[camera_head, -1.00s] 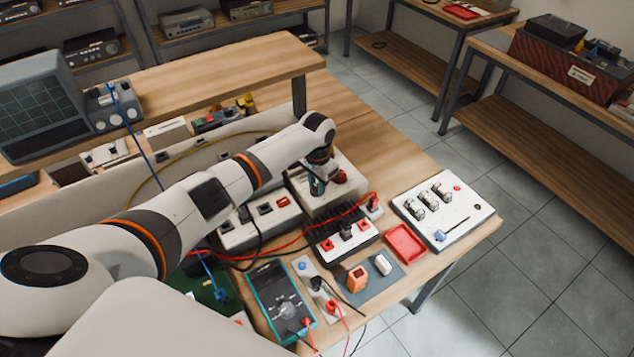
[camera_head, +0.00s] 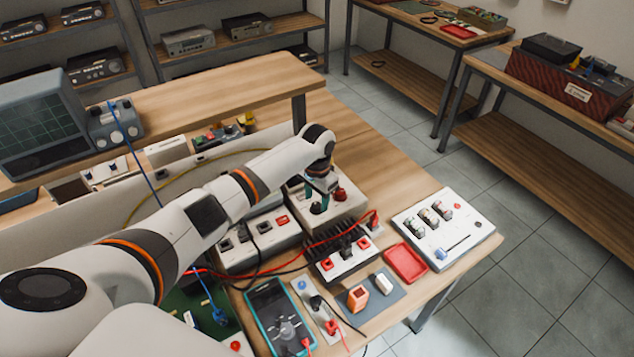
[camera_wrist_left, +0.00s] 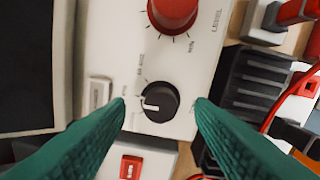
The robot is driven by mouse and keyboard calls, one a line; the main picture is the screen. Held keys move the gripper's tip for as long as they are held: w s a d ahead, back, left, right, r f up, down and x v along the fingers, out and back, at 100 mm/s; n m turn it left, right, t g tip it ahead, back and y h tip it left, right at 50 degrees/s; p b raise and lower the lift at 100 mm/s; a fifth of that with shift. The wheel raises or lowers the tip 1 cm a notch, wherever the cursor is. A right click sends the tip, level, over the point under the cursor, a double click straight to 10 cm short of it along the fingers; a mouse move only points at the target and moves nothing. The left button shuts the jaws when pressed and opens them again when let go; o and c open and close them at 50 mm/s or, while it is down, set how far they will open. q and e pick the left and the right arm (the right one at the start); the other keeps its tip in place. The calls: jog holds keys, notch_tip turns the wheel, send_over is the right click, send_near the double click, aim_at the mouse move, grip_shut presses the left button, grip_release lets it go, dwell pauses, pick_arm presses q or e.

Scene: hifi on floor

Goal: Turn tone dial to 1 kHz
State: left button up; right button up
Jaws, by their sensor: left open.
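The white tone box (camera_head: 345,208) stands on the bench in the head view. Its black dial (camera_wrist_left: 160,102) has a white pointer mark aimed left in the left wrist view, and it also shows in the head view (camera_head: 316,208). A red knob (camera_wrist_left: 173,12) labelled LEVEL is above the dial in the wrist view. My left gripper (camera_wrist_left: 160,104) is open, with one teal fingertip on each side of the black dial and gaps between them and it. The printing around the dial is too small to read. My right gripper is in neither view.
A black finned block (camera_wrist_left: 250,95) stands close to the right of the box. Red and black cables (camera_head: 340,228) cross the bench nearby. A red tray (camera_head: 405,262) and a white panel (camera_head: 443,225) stand to the right. Bare wood lies behind the box.

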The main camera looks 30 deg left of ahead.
aim_at(317, 204)
pick_arm(q)
notch_tip(317, 204, up, 10)
jog(key=b, duration=0.2)
jog(key=shift+r, duration=0.15)
dwell(0.4)
